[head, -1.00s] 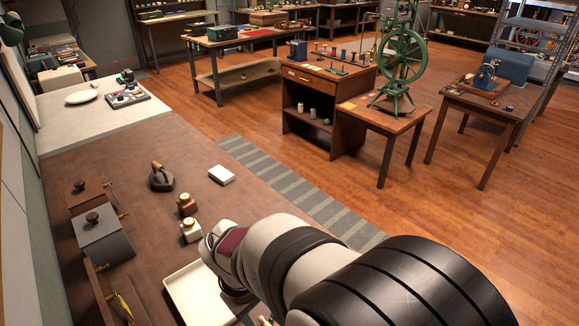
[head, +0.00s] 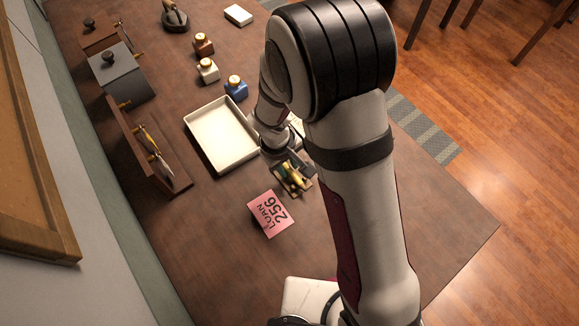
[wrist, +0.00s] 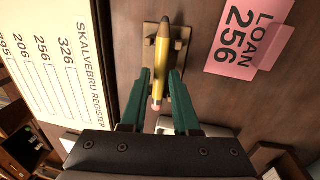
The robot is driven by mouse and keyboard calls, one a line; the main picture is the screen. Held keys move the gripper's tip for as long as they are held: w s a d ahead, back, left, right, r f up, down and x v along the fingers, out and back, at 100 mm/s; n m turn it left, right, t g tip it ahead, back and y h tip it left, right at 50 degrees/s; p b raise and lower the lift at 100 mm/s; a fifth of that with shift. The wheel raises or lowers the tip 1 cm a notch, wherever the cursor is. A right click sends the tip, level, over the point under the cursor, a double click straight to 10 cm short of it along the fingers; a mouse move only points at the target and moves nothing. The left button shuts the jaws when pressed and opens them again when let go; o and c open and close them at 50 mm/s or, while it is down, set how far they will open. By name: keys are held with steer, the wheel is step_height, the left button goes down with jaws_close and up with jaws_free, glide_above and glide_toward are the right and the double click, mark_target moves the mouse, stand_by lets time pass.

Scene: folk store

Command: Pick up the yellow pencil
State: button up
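The yellow pencil (wrist: 163,58) is in the upper middle of the wrist view, dark end away from me and pink end towards me. In the head view my gripper (head: 293,176) is low over the table beside the white tray, and the pencil is hard to separate from the fingers there.
A pink LOAN 256 card (head: 270,212) lies just beside the gripper. A shallow white tray (head: 222,137) is to its left. A printed register sheet (wrist: 60,60) is at the left of the wrist view. A blue bottle (head: 236,87) stands behind the tray. The front right tabletop is clear.

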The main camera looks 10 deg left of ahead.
jaws_close()
steer(key=shift+r, duration=0.15)
